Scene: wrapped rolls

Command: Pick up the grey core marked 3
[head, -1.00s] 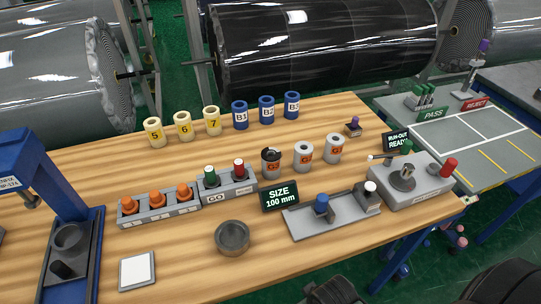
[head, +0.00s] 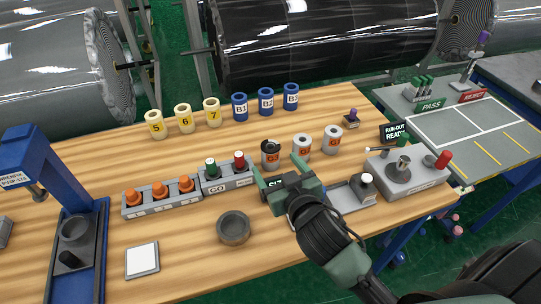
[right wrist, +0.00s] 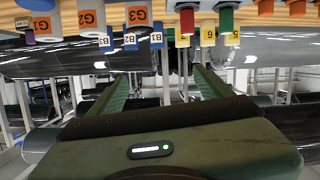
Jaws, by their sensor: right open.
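The grey core marked G3 (head: 270,155) stands upright on the wooden table, leftmost of three grey cores with orange labels. In the right wrist view its G3 label (right wrist: 137,14) shows at the top edge, with part of the core cut off. My right gripper (head: 279,172) is open and empty, just in front of the core on the near side. Its two fingers point toward the back of the table and it covers much of the size sign. The fingers also show in the right wrist view (right wrist: 158,88). My left gripper is not in view.
Two other grey cores (head: 302,146) stand just right of it. Blue cores (head: 266,103) and yellow cores (head: 183,118) stand behind. A grey GO holder (head: 226,180) with green and red pegs is close on the left. A grey fixture (head: 400,182) stands at the right.

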